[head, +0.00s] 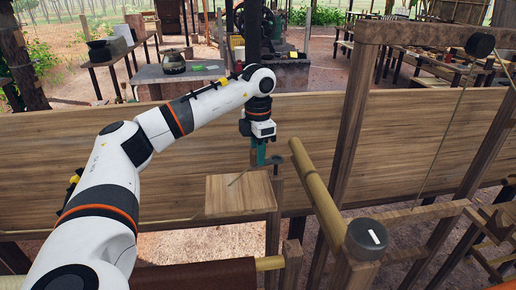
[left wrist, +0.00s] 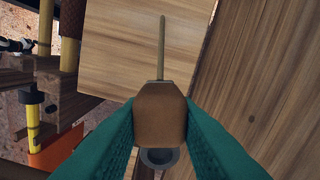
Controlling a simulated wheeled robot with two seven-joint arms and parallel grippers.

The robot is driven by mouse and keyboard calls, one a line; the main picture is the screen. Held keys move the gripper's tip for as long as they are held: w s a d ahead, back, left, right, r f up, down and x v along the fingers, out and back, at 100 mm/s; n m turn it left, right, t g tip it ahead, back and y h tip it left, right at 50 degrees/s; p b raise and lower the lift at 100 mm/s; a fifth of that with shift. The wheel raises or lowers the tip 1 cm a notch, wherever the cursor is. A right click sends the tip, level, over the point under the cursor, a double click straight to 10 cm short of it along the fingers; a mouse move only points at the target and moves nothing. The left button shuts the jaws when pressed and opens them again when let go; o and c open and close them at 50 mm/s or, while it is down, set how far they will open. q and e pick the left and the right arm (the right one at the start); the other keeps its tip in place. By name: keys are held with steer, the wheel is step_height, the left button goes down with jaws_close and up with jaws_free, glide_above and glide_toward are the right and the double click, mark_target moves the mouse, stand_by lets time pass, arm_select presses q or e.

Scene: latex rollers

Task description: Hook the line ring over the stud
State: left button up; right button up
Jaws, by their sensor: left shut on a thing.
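My left gripper (head: 259,158) has its teal fingers shut on a brown tapered block (left wrist: 160,108) with a thin pale rod (left wrist: 161,45) sticking out of it. The rod points out over a small wooden board (head: 240,194). A dark grey round piece (left wrist: 158,157) shows partly below the block in the left wrist view; I cannot tell whether it is the ring or the stud. In the head view a post with a round cap (head: 277,159) stands just right of the gripper. A thin line (head: 446,130) hangs from a dark pulley (head: 480,45). My right gripper is not in view.
A long plank wall (head: 110,155) runs behind the gripper. A wooden frame post (head: 352,130) and a slanted yellowish pole (head: 318,188) stand to the right. A dark round knob (head: 367,238) with a white mark sits in front. A brown roller (head: 205,275) lies below.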

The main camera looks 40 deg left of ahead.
arm_select(q)
steer(key=shift+f+b, duration=0.8)
steer(key=shift+f, duration=1.3)
steer(key=o, duration=1.1)
steer(key=shift+c, duration=0.2)
